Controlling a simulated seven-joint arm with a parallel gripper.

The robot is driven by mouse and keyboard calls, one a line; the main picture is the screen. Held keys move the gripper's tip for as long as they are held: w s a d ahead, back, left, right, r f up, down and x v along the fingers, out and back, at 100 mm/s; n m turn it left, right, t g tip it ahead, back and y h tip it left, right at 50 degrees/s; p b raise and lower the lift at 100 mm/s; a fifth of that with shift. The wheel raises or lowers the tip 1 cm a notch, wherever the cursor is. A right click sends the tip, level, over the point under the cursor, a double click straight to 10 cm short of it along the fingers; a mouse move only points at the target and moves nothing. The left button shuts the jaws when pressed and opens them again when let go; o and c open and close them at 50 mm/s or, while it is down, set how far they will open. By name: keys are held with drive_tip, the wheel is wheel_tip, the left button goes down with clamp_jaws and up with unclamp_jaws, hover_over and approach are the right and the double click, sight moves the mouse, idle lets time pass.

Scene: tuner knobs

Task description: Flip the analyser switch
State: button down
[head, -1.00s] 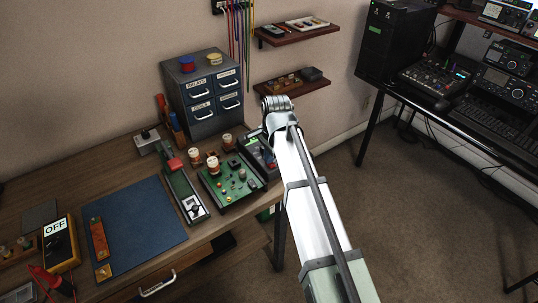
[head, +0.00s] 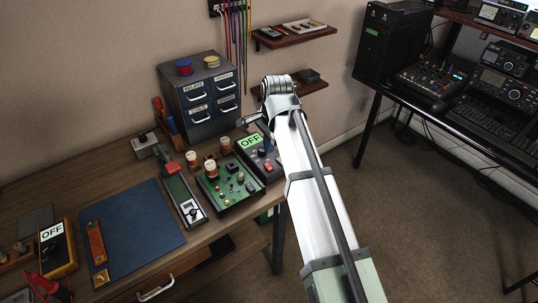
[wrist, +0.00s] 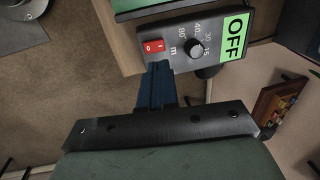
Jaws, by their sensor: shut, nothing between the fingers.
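The analyser (head: 273,172) is a dark grey box at the right end of the workbench, with a green display reading OFF. In the wrist view the analyser (wrist: 212,62) shows a black knob (wrist: 196,47) beside markings and a red rocker switch (wrist: 153,46). My gripper (wrist: 159,66) has its blue fingers shut and empty, with the tips just below the red switch in the picture. I cannot tell whether they touch the box. In the head view my arm hides most of the gripper.
A green circuit board (head: 230,188) stands left of the analyser. Further left are a blue mat (head: 135,225) and a yellow meter (head: 58,250) also reading OFF. A drawer cabinet (head: 200,95) stands behind. Open floor lies right of the bench.

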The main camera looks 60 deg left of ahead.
wheel_tip(320, 180, up, 7)
hover_over(267, 164)
drive_tip(key=d, duration=0.2)
drive_tip(key=shift+d, duration=0.1)
drive_tip(key=shift+r, duration=0.1)
drive_tip(key=shift+d, duration=0.1)
idle(0.4)
drive_tip(key=f, duration=0.4)
drive_tip(key=a+f, duration=0.1)
drive_tip(key=f, duration=0.4)
drive_tip(key=a+f, duration=0.1)
drive_tip(key=f, duration=0.3)
drive_tip(key=shift+f, duration=0.45)
